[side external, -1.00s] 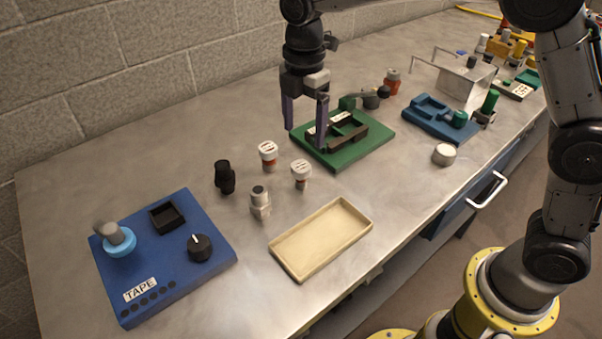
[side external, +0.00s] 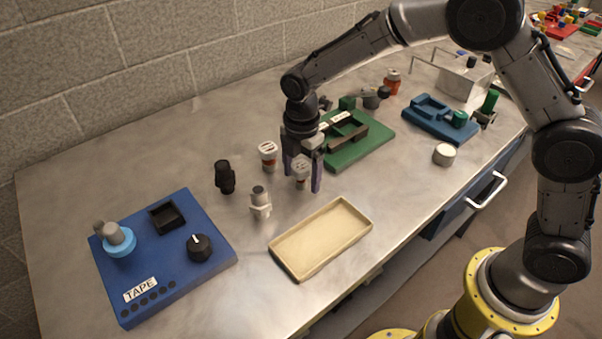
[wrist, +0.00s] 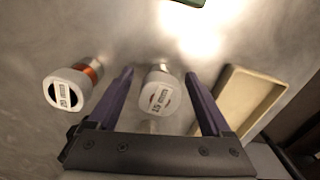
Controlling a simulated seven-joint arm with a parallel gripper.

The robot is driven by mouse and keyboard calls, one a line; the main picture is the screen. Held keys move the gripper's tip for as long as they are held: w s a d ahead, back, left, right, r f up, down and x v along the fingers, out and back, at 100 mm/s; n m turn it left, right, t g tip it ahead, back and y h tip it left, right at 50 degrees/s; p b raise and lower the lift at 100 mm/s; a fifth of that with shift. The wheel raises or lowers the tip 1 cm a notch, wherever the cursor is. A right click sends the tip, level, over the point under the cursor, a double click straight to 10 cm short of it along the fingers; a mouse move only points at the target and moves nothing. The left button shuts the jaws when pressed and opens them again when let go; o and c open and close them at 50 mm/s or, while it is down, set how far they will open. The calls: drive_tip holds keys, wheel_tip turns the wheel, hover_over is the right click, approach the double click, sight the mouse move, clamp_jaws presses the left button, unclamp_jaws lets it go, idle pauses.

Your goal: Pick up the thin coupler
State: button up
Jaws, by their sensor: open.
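Two white-capped couplers stand upright on the metal bench. The nearer coupler (side external: 301,173) shows between the fingers of my gripper (side external: 302,180). In the wrist view this coupler (wrist: 158,92), with a label that seems to read 15 mm, stands between the open fingers (wrist: 158,76), with gaps on both sides. The other coupler (side external: 268,153) has a red-orange band and stands outside the fingers. In the wrist view this second coupler (wrist: 72,88) is at the left and looks wider. The fingers point down and hold nothing; their exact height is hard to tell.
A cream tray (side external: 347,206) lies just in front. A grey-and-white fitting (side external: 260,201) and a black fitting (side external: 225,177) stand to the left. A blue tape base (side external: 180,278) is farther left. A green fixture (side external: 372,150) is close behind to the right.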

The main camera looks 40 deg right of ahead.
drive_tip(key=shift+f, duration=0.35)
drive_tip(key=shift+c, duration=0.2)
clamp_jaws()
drive_tip(key=shift+r, duration=0.15)
